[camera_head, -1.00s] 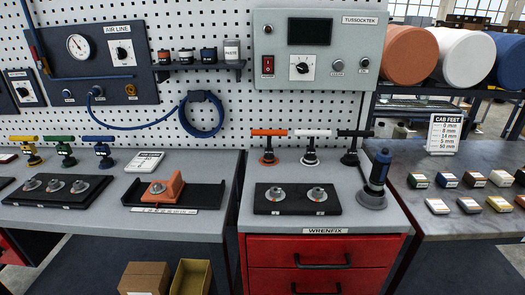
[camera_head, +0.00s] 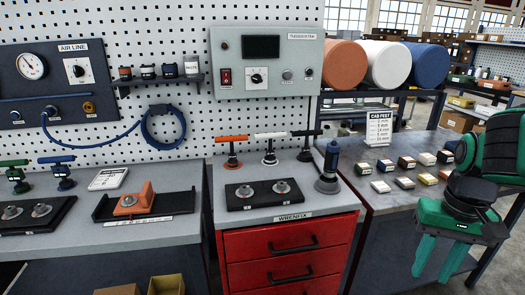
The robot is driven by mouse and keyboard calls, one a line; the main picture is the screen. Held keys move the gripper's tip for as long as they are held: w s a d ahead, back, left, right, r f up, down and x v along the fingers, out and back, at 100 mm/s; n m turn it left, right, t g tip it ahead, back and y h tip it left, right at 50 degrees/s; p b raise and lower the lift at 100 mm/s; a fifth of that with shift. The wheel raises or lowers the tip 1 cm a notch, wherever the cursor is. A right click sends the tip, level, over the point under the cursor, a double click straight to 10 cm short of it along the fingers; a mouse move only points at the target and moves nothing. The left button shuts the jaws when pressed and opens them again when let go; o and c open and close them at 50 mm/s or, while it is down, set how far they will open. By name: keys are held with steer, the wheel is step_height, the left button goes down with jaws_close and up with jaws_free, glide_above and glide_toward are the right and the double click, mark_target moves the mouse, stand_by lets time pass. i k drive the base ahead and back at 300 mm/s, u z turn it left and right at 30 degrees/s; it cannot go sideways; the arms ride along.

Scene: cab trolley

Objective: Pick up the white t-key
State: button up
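The white t-key (camera_head: 270,147) stands upright on the grey top of the red-drawer cabinet, in the back row. An orange t-key (camera_head: 232,150) stands to its left and a black t-key (camera_head: 306,145) to its right. My gripper (camera_head: 437,262) is at the lower right, green, with its two fingers pointing down and spread apart. It is empty and well away from the white t-key, to the right and in front of the cabinet.
A black plate with two round fittings (camera_head: 263,194) lies in front of the t-keys. A dark-blue tool (camera_head: 327,170) stands right of them. Small coloured blocks (camera_head: 406,162) and a CAB FEET sign (camera_head: 379,128) occupy the right table. An orange block (camera_head: 134,199) sits on the left bench.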

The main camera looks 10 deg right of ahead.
mark_target(270, 159)
steer(key=u, duration=0.1)
steer(key=i, duration=1)
steer(key=z, duration=0.05)
